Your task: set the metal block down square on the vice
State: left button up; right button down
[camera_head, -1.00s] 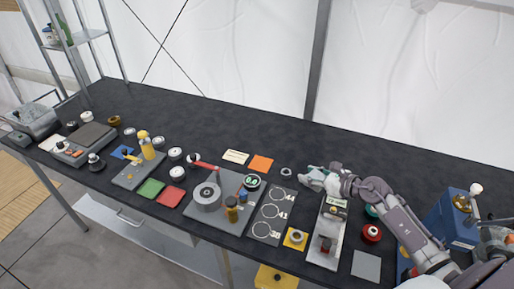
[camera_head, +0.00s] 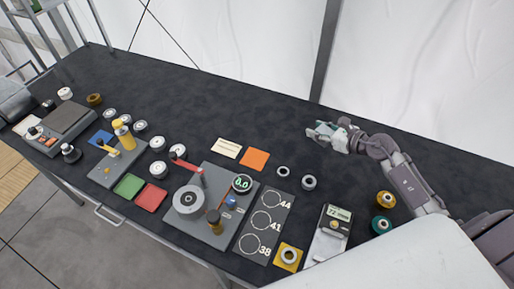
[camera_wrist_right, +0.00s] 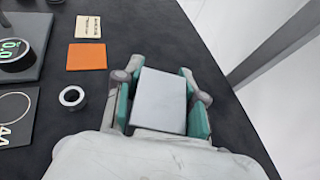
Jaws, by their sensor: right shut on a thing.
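My right gripper (camera_head: 325,132) is over the back part of the black table in the head view. In the right wrist view it (camera_wrist_right: 160,100) is shut on a plain light grey metal block (camera_wrist_right: 160,100), which sits between its two teal finger pads. The block is hard to make out in the head view. I cannot pick out the vice for certain; a grey rounded machine (camera_head: 12,100) is cut off at the far left edge. My left gripper is not in view.
An orange square (camera_head: 254,158) and small rings (camera_head: 309,182) lie in front of the gripper. A device reading 72 (camera_head: 330,230), a board with circles (camera_head: 265,225) and a grey plate with a dial (camera_head: 200,205) line the front. The table's back strip is clear.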

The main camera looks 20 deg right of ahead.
jog(key=b, duration=0.1)
send_over(278, 156)
notch_tip(278, 156, down, 7)
jog(key=shift+r, duration=0.15)
notch_tip(278, 156, down, 4)
jog(key=b, duration=0.4)
jog(key=c, duration=0.7)
grip_release()
jog(key=shift+s, duration=0.1)
